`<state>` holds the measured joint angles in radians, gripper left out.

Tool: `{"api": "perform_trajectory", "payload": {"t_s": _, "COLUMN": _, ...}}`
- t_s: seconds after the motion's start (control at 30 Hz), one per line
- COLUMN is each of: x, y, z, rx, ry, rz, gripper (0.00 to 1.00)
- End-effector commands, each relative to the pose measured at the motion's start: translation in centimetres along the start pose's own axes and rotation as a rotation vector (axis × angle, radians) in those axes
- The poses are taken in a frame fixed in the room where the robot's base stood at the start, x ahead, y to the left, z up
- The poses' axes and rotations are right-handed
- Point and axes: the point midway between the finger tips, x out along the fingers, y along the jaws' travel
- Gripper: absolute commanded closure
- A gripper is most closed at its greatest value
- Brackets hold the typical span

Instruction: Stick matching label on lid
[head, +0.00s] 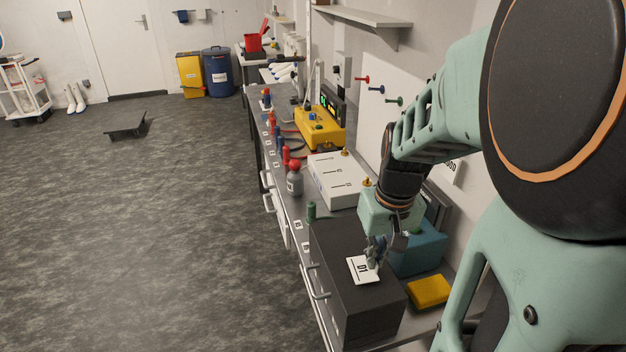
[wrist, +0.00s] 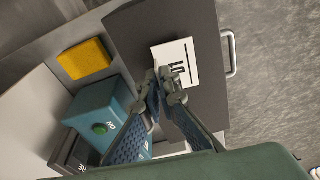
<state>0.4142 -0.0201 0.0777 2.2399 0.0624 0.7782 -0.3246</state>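A white label (head: 361,271) marked D1 is over the flat top of a dark grey box (head: 345,300) at the bench's front end. My gripper (head: 373,262) points down at the label's back edge. In the wrist view the fingertips (wrist: 171,82) are close together, with the label (wrist: 187,58) between them at one edge. The gripper looks shut on it. The label lies over the dark lid (wrist: 140,28); I cannot tell whether it touches the surface. The fingers hide part of the label.
A yellow block (head: 429,291) and a teal box (head: 421,252) stand right of the dark box. A white case (head: 338,178), a grey bottle (head: 294,182) and a small green item (head: 311,211) stand behind it. The bench's left side faces open floor (head: 170,230).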

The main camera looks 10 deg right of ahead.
Motion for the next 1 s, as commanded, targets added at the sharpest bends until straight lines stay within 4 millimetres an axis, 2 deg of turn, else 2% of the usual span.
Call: {"api": "perform_trajectory", "payload": {"t_s": 1.0, "x": 1.0, "y": 0.0, "z": 0.2, "rx": 0.000, "ry": 0.000, "rz": 0.000, "gripper": 1.00}}
